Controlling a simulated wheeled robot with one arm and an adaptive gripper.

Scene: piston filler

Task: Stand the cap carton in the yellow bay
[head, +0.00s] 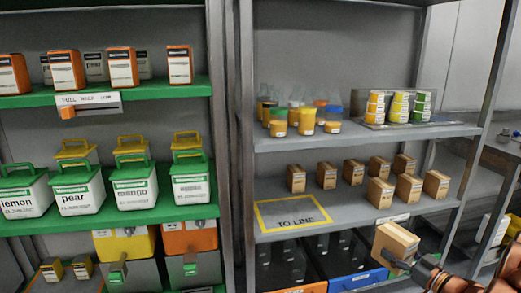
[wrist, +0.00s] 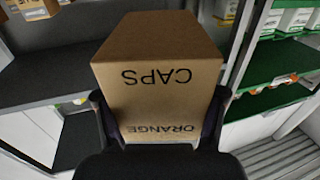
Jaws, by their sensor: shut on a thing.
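The cap carton (head: 396,242) is a brown cardboard box held in front of the grey shelf unit at the lower right of the head view. In the wrist view the carton (wrist: 160,80) fills the middle, and its printing "CAPS" and "ORANGE" appears upside down. My gripper (head: 400,264) is shut on the carton, with a dark finger on each side of it in the wrist view (wrist: 165,125). The yellow bay (head: 292,214) is a yellow outlined rectangle marked "TO LINE" on the middle shelf, left of the carton. It is empty.
Several small brown cartons (head: 381,193) stand on the same shelf, right of and behind the bay. Jars (head: 307,120) and a tray of stacked tubs (head: 398,110) stand on the shelf above. Dark bins (head: 345,253) sit below. A green-shelved rack (head: 115,209) holds tubs at the left.

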